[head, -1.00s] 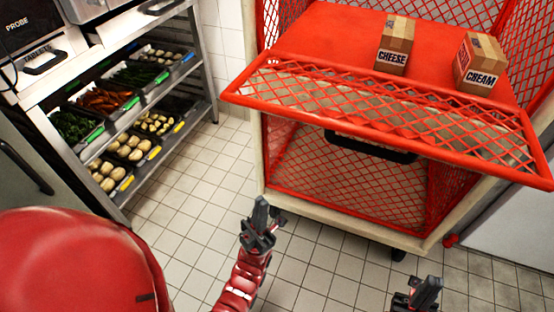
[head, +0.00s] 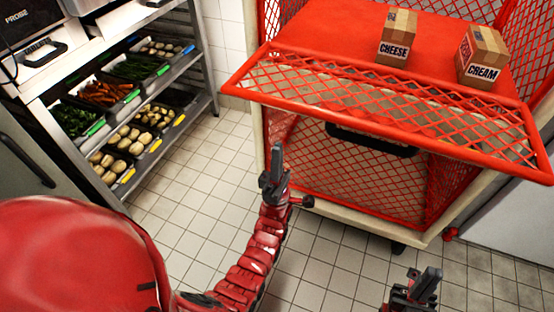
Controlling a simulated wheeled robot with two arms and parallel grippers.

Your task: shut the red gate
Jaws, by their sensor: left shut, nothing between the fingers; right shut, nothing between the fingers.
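The red mesh gate (head: 390,108) is on the front of a red cage trolley (head: 350,30). It is folded down and out, sticking forward nearly level with its free edge toward me. My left gripper (head: 275,165) is shut and empty, raised in front of the trolley, below and left of the gate's front edge. I see no contact between them. My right gripper (head: 424,285) is shut and empty, low at the bottom of the picture, below the gate and apart from it.
A cheese box (head: 397,37) and a cream box (head: 481,56) stand on the trolley's red shelf behind the gate. A metal rack (head: 205,75) with vegetable trays stands at the left. The tiled floor (head: 185,195) between rack and trolley is clear.

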